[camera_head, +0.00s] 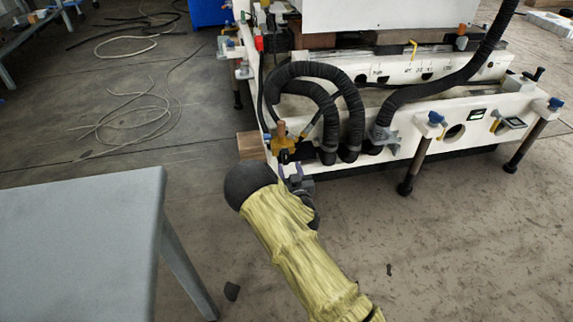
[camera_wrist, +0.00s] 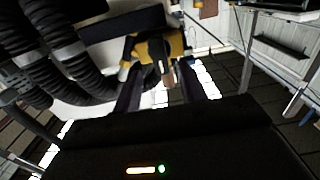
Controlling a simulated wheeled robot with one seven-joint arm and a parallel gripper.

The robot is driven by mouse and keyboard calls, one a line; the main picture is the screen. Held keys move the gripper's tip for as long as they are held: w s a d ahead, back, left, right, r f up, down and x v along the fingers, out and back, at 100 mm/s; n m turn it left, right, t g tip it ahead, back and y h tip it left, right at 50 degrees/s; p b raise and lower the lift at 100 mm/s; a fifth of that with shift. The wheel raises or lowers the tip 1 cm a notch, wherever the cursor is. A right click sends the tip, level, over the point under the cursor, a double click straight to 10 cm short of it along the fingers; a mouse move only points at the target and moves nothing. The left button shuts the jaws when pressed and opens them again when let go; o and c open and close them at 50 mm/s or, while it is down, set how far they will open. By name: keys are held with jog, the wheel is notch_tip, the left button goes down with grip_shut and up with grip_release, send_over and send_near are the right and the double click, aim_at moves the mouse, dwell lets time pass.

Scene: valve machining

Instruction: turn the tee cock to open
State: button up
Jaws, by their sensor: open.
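The tee cock (camera_head: 282,140) is a brass-yellow fitting on the near left corner of the white machine base, beside the black corrugated hoses. In the wrist view its yellow body (camera_wrist: 175,45) fills the upper middle, with a dark part at its centre and a small brownish piece below. My gripper (camera_head: 291,172) is close in front of the tee cock. In the wrist view my gripper (camera_wrist: 160,80) has its two dark fingers apart, one on each side of the dark centre part. I cannot tell whether they touch it.
Thick black hoses (camera_head: 355,115) loop right beside the tee cock. The white machine base (camera_head: 450,125) stands on dark legs. A grey table (camera_head: 80,235) is at the left. A wooden block (camera_head: 250,146) sits just left of the tee cock. Cables lie on the floor at upper left.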

aim_at(286, 159)
jog(key=b+x, duration=0.1)
jog(key=x, duration=0.3)
jog(key=shift+w+f+b, duration=0.1)
jog(key=shift+f+b, duration=0.05)
jog(key=shift+b, duration=0.2)
jog(key=shift+w+a, duration=0.15)
jog(key=shift+w, duration=0.25)
jog(key=shift+c, duration=0.2)
grip_shut()
